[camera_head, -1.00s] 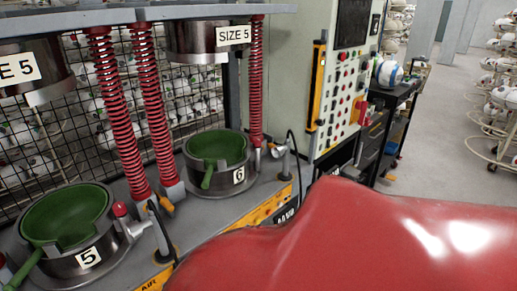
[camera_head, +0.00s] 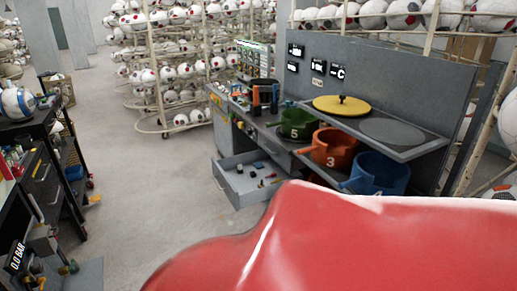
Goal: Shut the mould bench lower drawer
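The mould bench (camera_head: 400,148) stands right of the middle in the head view, a grey bench with a raised back panel. One drawer (camera_head: 243,187) low on its left side is pulled out, its grey front facing left toward the aisle. Several small items lie inside it. Green (camera_head: 297,127), orange (camera_head: 333,152) and blue (camera_head: 378,175) mould bowls sit on the bench's shelf. Neither of my grippers is in view. A red rounded surface fills the lower foreground, hiding the floor and the bench's near lower part.
A black tool trolley (camera_head: 52,180) with a ball on top stands at the left. Ball racks (camera_head: 165,75) stand at the back. Grey floor (camera_head: 150,190) lies clear between the trolley and the open drawer.

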